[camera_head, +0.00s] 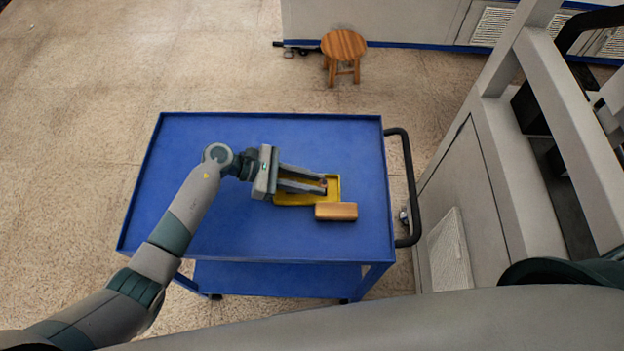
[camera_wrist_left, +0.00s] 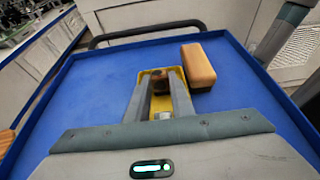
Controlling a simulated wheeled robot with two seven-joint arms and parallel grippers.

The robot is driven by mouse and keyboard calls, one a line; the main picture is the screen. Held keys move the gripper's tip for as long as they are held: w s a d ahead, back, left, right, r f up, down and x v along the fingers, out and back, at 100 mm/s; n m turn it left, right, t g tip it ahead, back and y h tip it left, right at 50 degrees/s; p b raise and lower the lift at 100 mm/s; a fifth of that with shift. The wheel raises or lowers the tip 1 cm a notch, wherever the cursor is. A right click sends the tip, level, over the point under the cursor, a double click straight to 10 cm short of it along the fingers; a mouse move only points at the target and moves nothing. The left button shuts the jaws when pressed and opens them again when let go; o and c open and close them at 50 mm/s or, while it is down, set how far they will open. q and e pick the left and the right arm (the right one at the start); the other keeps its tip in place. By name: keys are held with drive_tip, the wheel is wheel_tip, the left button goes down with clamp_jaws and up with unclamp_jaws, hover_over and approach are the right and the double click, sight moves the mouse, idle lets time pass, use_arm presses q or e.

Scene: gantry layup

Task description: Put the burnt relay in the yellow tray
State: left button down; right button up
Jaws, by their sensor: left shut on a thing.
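My left gripper (camera_head: 322,186) reaches in from the left over the yellow tray (camera_head: 290,201), which lies on the blue cart top. In the left wrist view its two fingers (camera_wrist_left: 161,88) are closed on a small brown and dark piece (camera_wrist_left: 160,78), which looks like the burnt relay. The piece is mostly hidden by the fingers in the head view. It is over the inside of the yellow tray (camera_wrist_left: 146,74); I cannot tell whether it touches the tray floor. My right gripper is not in view.
A wood-coloured block with a dark underside (camera_head: 336,212) lies at the tray's near right corner. The blue cart (camera_head: 220,135) has raised edges and a black handle (camera_head: 409,190) on the right. Its left part is clear. A wooden stool (camera_head: 343,46) stands beyond.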

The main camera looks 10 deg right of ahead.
use_arm(q)
drive_tip(key=c, duration=1.5)
unclamp_jaws()
drive_tip(key=shift+c, duration=0.2)
drive_tip(key=shift+a, duration=0.1)
drive_tip(key=shift+w+a+r+b, duration=0.15)
drive_tip(key=shift+a+b, duration=0.15)
drive_tip(key=shift+a, duration=0.15)
drive_tip(key=b+v, duration=0.4)
drive_tip(key=v, duration=0.6)
drive_tip(key=shift+a+r, duration=0.3)
drive_tip(key=shift+a, duration=0.05)
